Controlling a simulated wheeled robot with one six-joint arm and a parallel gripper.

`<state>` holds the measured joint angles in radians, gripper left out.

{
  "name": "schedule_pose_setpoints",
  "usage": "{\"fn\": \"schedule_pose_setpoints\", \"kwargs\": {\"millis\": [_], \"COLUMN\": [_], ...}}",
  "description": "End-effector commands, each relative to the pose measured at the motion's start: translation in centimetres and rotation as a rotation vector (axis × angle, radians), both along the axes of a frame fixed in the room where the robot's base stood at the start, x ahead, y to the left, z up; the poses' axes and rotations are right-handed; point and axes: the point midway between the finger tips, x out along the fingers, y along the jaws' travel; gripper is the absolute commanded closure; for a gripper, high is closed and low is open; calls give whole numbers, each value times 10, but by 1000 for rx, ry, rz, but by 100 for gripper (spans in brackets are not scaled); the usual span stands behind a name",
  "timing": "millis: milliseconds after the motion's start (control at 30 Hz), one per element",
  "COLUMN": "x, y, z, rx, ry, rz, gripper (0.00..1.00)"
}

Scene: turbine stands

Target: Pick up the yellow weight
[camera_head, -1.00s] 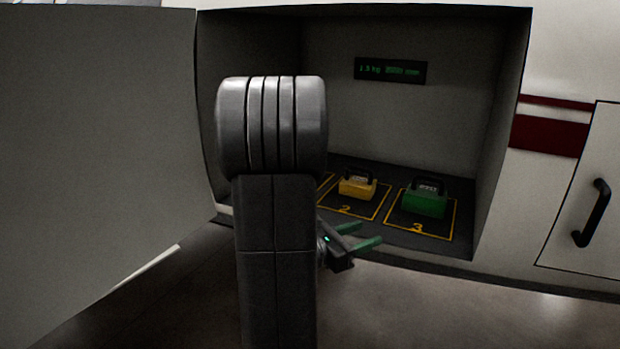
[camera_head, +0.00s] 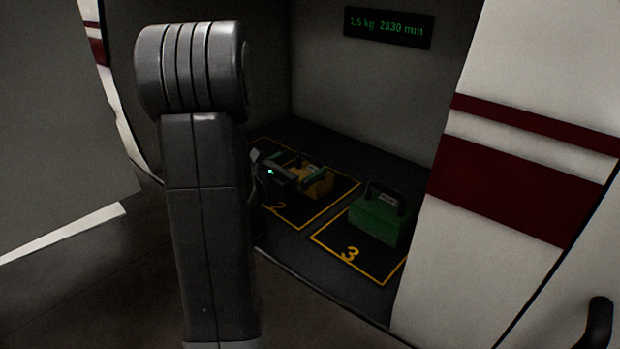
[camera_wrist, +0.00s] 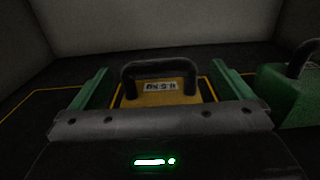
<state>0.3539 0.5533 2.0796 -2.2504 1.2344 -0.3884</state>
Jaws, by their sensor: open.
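The yellow weight (camera_head: 318,184) sits in the square marked 2 on the dark compartment floor, partly hidden by my gripper in the head view. In the wrist view the yellow weight (camera_wrist: 158,96) has a black handle on top and a white label. My gripper (camera_head: 298,169) is open, with its green fingers at the left and right of the weight. In the wrist view my gripper (camera_wrist: 157,88) shows the weight between the fingers, with no clear contact on either side.
A green weight (camera_head: 377,216) stands in the square marked 3, to the right; it also shows in the wrist view (camera_wrist: 286,92). A lit display (camera_head: 388,27) is on the back wall. The compartment's side walls bound the space.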

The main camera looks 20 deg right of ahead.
Motion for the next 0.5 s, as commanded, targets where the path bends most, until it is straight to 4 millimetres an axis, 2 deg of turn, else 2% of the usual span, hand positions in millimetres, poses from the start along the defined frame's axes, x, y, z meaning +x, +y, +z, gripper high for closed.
{"fn": "schedule_pose_setpoints", "kwargs": {"millis": [200, 500], "x": [15, 19], "y": [-31, -38], "z": [1, 0], "rx": [1, 1], "ry": [0, 0], "rz": [-3, 1], "gripper": [0, 0]}}
